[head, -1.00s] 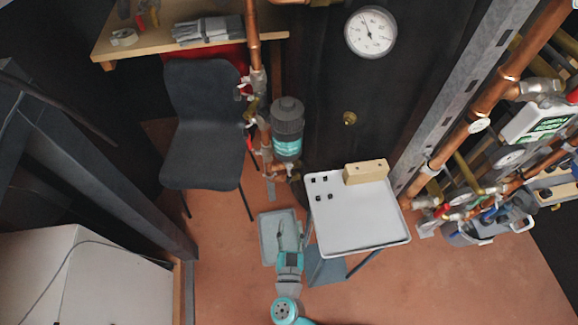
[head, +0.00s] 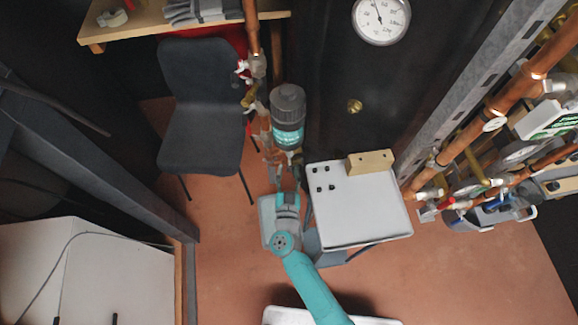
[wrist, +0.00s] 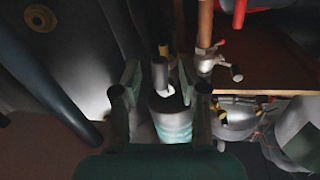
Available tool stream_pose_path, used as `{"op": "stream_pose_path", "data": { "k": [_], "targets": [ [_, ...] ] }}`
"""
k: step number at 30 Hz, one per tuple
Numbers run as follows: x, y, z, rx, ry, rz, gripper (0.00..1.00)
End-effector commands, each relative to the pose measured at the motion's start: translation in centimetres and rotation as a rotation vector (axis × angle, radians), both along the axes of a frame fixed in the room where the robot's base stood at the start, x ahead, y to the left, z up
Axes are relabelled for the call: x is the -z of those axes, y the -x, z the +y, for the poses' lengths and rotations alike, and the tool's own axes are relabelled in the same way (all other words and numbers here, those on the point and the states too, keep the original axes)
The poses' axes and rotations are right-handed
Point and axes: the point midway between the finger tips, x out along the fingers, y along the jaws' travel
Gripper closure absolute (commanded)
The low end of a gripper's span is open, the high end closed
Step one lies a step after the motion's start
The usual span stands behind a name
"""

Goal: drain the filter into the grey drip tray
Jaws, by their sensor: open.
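The filter (head: 288,118) is a dark grey canister with a teal band, mounted upright by the copper pipe in the head view. Its lower end is hard to make out behind my gripper. In the wrist view the filter (wrist: 172,128) shows beyond my fingers, with a small pale part (wrist: 168,91) at its end. My gripper (head: 283,168) is open just below the filter; in the wrist view its fingers (wrist: 160,75) stand apart, and I cannot tell whether they touch anything. The grey drip tray (head: 267,236) lies on the floor below, partly hidden by my arm.
A white-topped stand (head: 358,212) with a wooden block (head: 370,162) is close on the right. A dark chair (head: 205,120) stands left. Copper pipe with red-handled valves (head: 252,68) runs beside the filter. A gauge (head: 381,18) is on the dark tank behind.

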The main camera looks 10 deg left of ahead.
Motion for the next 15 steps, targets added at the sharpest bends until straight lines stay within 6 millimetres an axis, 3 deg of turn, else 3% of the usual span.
{"op": "stream_pose_path", "data": {
  "k": [6, 15],
  "targets": [
    [0.0, -1.8, 0.2, 0.000, 0.000, 0.000, 0.58],
    [0.0, -2.0, 0.2, -0.001, 0.000, 0.000, 0.58]
  ]
}}
